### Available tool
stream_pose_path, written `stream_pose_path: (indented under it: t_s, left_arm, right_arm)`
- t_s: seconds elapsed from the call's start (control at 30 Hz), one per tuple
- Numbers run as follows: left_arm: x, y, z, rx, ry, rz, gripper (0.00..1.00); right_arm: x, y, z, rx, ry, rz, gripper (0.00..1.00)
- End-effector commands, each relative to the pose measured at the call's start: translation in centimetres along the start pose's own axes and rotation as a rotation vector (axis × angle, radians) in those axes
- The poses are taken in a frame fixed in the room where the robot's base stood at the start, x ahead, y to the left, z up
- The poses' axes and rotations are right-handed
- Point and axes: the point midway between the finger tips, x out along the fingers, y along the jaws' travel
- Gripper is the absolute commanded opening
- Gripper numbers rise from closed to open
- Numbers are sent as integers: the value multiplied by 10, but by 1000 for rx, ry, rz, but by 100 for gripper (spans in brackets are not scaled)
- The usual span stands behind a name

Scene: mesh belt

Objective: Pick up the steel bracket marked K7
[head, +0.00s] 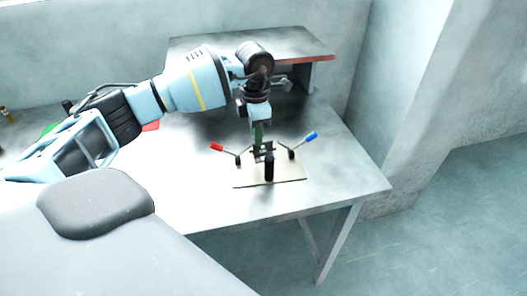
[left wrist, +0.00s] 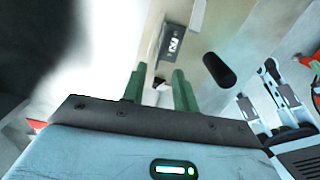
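A steel bracket (left wrist: 171,42) with a dark plate and small turned white characters, too small to read surely as K7, shows just beyond my fingertips in the left wrist view. It sits over the beige board (left wrist: 208,98). In the head view I cannot make the bracket out clearly behind the gripper. My left gripper (head: 258,140) points down over the board's back part. My right gripper is not in view.
A black upright cylinder (head: 269,168) stands on the board, close to the gripper; it also shows in the left wrist view (left wrist: 219,71). A red-handled lever (head: 216,147) and a blue-handled lever (head: 310,136) flank it. The grey table (head: 345,178) is clear at right. A raised shelf (head: 300,45) stands behind.

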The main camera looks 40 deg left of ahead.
Motion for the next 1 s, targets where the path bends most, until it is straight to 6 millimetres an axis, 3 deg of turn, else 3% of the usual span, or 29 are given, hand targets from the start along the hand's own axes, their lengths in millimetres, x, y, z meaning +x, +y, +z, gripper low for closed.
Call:
stream_pose_path:
  t_s: [0.3,0.63,0.87,1.0]
  left_arm:
    - [42,4,0,1,2,-2,29]
    - [49,4,-1,1,1,-1,29]
    - [49,4,-1,0,1,-1,0]
    - [48,4,-1,0,1,-1,0]
  right_arm:
    - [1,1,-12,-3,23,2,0]
    - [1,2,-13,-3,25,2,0]
    - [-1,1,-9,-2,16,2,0]
    - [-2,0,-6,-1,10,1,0]
